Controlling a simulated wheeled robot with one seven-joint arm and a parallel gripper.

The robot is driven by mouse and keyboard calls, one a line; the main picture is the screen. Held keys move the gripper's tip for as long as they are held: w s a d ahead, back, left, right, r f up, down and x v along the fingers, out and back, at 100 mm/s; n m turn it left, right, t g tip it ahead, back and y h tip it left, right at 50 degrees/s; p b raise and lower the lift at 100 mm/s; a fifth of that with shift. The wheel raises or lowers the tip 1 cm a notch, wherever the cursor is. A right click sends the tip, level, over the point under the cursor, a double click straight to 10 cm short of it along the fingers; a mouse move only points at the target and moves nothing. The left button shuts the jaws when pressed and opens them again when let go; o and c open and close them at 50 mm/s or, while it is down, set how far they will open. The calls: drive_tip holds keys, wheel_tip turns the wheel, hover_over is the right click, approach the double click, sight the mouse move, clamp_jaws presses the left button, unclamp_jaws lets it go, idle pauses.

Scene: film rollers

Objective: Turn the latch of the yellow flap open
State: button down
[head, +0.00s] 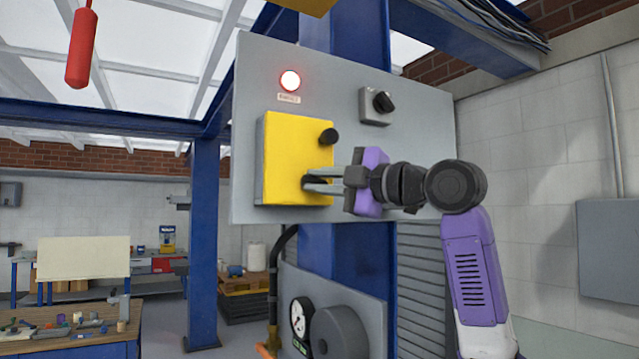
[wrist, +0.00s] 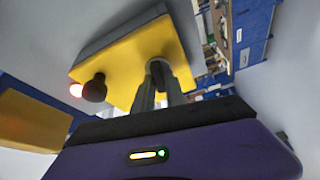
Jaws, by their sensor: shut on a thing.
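The yellow flap (head: 290,150) is on the grey panel (head: 420,110) in the head view and looks closed. It also shows in the wrist view (wrist: 125,62). A black knob (head: 329,136) sits near its upper right edge; in the wrist view the knob (wrist: 95,89) is at the left. The dark latch (head: 309,183) is low on the flap's right side and partly hidden by my fingers. In the wrist view the latch (wrist: 156,68) lies between the fingertips. My gripper (head: 312,184) comes from the right and is shut on the latch. The latch's exact angle is hard to tell.
A lit red lamp (head: 290,80) is above the flap, and a black rotary switch (head: 382,102) is to its upper right. A gauge (head: 301,317) is below the panel. A red cylinder (head: 81,48) hangs at upper left. Free space lies right of the panel around my arm.

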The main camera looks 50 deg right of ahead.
drive_tip(key=shift+n, duration=0.5)
drive_tip(key=shift+g, duration=0.3)
drive_tip(key=c, duration=1.4)
unclamp_jaws()
drive_tip(key=s+b, duration=0.2)
drive_tip(key=s, duration=0.5)
drive_tip(key=shift+s+d+f+b, duration=0.2)
drive_tip(key=shift+s+d+b, duration=0.15)
drive_tip(key=shift+d, duration=0.05)
